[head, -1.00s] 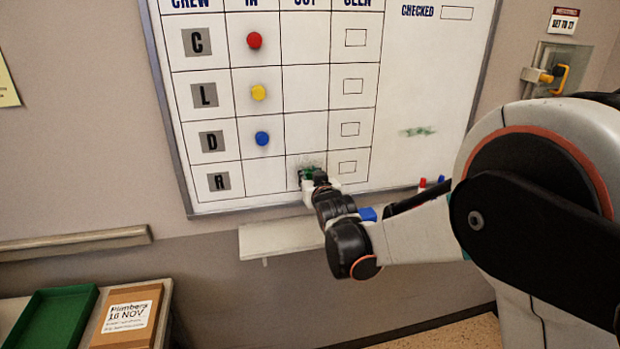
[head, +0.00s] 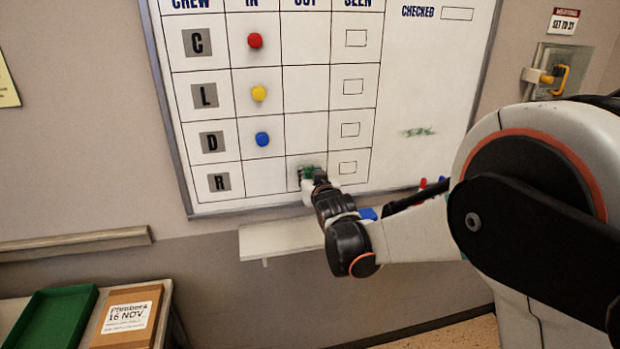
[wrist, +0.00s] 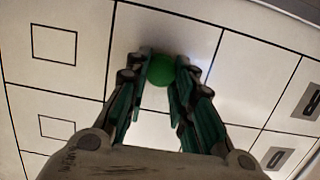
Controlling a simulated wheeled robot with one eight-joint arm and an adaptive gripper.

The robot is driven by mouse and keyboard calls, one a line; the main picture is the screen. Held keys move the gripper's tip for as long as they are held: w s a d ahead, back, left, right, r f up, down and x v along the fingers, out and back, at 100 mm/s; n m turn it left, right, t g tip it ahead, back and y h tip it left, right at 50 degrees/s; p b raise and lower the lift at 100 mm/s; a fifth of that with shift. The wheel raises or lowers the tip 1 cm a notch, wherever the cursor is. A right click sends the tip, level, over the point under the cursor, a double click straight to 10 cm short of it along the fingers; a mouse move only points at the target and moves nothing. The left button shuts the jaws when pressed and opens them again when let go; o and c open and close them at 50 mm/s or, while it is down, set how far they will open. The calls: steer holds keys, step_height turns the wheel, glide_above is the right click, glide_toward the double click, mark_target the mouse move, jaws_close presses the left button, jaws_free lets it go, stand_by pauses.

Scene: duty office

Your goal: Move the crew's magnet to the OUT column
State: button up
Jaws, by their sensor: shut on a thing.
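The green magnet (wrist: 161,70) sits between the fingertips of my gripper (wrist: 162,64) in the wrist view, and the fingers are shut on it. In the head view my gripper (head: 309,173) is at the whiteboard (head: 430,90), in the OUT column of row R. The IN cell of row R is empty. A red magnet (head: 255,41), a yellow magnet (head: 259,93) and a blue magnet (head: 262,139) are in the IN column, in rows C, L and D. I cannot tell whether the green magnet touches the board.
A narrow shelf (head: 275,238) projects below the board, with a blue block (head: 367,213) near my wrist. A green tray (head: 52,318) and a labelled brown box (head: 128,316) are at the lower left. The OUT cells above my gripper are empty.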

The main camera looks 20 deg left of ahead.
steer(key=o, duration=0.9)
steer(key=shift+c, duration=0.2)
